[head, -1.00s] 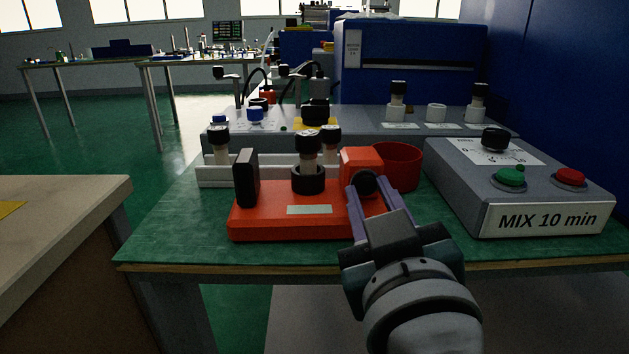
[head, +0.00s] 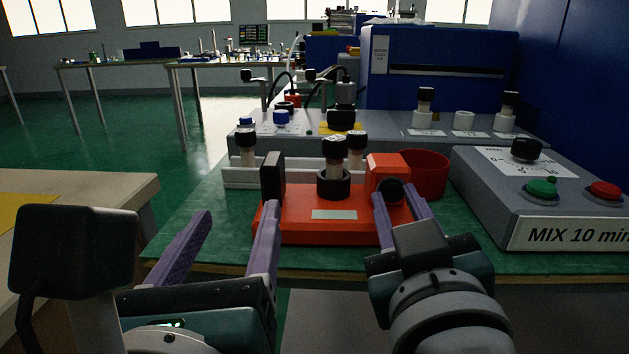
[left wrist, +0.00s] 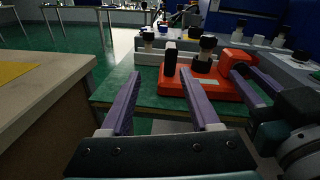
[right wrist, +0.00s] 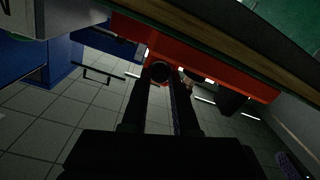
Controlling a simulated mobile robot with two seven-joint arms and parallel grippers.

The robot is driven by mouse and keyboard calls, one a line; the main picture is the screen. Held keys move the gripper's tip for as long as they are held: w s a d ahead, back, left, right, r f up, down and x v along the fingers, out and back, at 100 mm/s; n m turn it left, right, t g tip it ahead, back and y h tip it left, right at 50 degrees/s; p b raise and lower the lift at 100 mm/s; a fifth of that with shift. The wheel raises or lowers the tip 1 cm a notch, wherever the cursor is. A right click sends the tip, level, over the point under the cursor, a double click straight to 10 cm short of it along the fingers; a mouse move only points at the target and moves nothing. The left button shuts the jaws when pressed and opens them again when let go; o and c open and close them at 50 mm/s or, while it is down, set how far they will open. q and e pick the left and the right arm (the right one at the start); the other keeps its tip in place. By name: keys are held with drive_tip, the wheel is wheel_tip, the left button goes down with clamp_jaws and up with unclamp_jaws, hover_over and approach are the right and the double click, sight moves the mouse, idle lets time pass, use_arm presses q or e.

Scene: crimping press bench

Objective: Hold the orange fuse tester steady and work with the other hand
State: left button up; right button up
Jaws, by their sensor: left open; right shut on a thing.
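The orange fuse tester (head: 300,232) sits on the green bench top near its front edge. It has a dark upright plate (head: 272,177) at its left, a black ring socket (head: 334,185) with a black-capped vial in its middle, and an orange block at its right. My right gripper (head: 396,193) is shut on the tester at the dark round part of that block; the fingers hide some of it. The tester also shows in the left wrist view (left wrist: 210,90). My left gripper (head: 237,213) is open and empty, in front of the tester's left end, apart from it.
A grey control box (head: 480,215) marked "MIX 10 min", with green and red buttons, stands at right. A red cup (head: 425,172) is behind the tester. A pale rack (head: 242,172) with capped vials stands behind. A beige table (head: 100,186) lies at left across a gap.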

sight(268, 170)
use_arm(q)
drive_tip(key=w, duration=0.4)
drive_tip(key=w+m, duration=0.1)
drive_tip(key=w, duration=0.3)
drive_tip(key=w+d+r+m+h, duration=0.1)
drive_tip(key=w, duration=0.3)
drive_tip(key=shift+t, duration=0.3)
drive_tip(key=shift+c, duration=0.2)
clamp_jaws()
idle(0.6)
use_arm(e)
drive_tip(key=o, duration=0.8)
drive_tip(key=shift+c, duration=0.2)
use_arm(q)
drive_tip(key=shift+f, duration=0.1)
